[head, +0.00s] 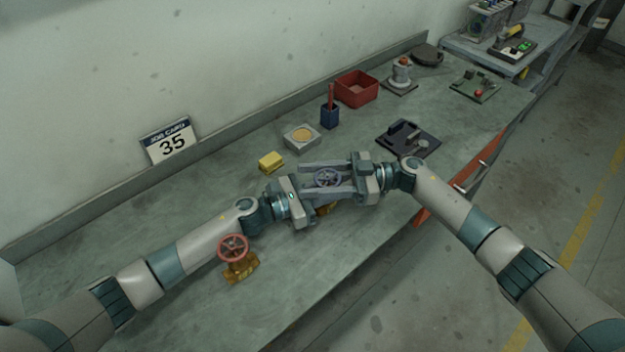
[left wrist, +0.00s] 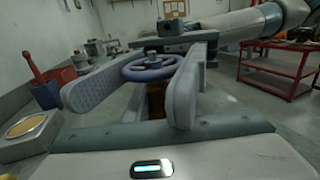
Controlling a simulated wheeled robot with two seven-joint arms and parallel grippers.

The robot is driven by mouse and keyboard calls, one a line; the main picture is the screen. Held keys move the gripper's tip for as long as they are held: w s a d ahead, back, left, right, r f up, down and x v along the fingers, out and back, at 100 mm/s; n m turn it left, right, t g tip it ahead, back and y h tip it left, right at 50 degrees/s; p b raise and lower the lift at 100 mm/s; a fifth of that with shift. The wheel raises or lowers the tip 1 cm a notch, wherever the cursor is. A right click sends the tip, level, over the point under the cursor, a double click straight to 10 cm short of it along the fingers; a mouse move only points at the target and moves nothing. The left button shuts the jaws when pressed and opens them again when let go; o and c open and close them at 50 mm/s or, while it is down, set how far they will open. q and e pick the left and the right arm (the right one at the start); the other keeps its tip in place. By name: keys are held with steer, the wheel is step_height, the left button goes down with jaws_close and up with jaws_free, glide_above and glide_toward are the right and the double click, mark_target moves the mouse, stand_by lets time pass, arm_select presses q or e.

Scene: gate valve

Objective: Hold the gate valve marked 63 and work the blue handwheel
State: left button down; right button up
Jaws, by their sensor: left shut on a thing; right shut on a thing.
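The gate valve with the blue handwheel (head: 327,178) stands on the bench between my two grippers. Its brass body (head: 324,209) is mostly hidden in the head view; part of it (left wrist: 156,100) shows below the wheel in the left wrist view. No 63 mark is readable. My left gripper (head: 338,184) comes in from the left, shut on the valve body, its fingers on either side of it. My right gripper (head: 318,178) reaches in from the right, shut on the handwheel; in the left wrist view its block (left wrist: 188,42) is just beyond the wheel.
A brass valve with a red handwheel (head: 234,250) stands at the front left, close to my left arm. A card reads 35 (head: 171,143).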

mark_target(320, 170)
steer(key=m+t, duration=0.2)
steer(key=t, duration=0.1)
steer(key=w+m+t, duration=0.1)
steer(key=m+t, duration=0.1)
steer(key=t, duration=0.1)
steer(key=m+t+h, duration=0.1)
steer(key=t, duration=0.2)
steer(key=shift+w+m, duration=0.25)
steer(key=shift+m, duration=0.15)
steer(key=m+t+h, duration=0.2)
steer(key=t, duration=0.1)
steer(key=m+t, duration=0.1)
steer(key=shift+w+d+m+t+h, duration=0.25)
steer(key=shift+w+m+t+h, duration=0.05)
steer(key=shift+w+h, duration=0.1)
steer(key=shift+w+d+m+t+h, duration=0.15)
steer(key=shift+m+t+h, duration=0.4)
steer(key=shift+t+h, duration=0.1)
steer(key=shift+w+d+m+t+h, duration=0.1)
steer(key=shift+w+m+t+h, duration=0.05)
steer(key=shift+m+t+h, duration=0.5)
steer(key=shift+w+d+m+t+h, duration=0.15)
steer(key=shift+m+t+h, duration=0.3)
steer(key=shift+h, duration=0.25)
steer(key=o, duration=1.1)
steer(key=shift+d, duration=0.1)
steer(key=shift+c, duration=0.2)
steer(key=v, duration=1.2)
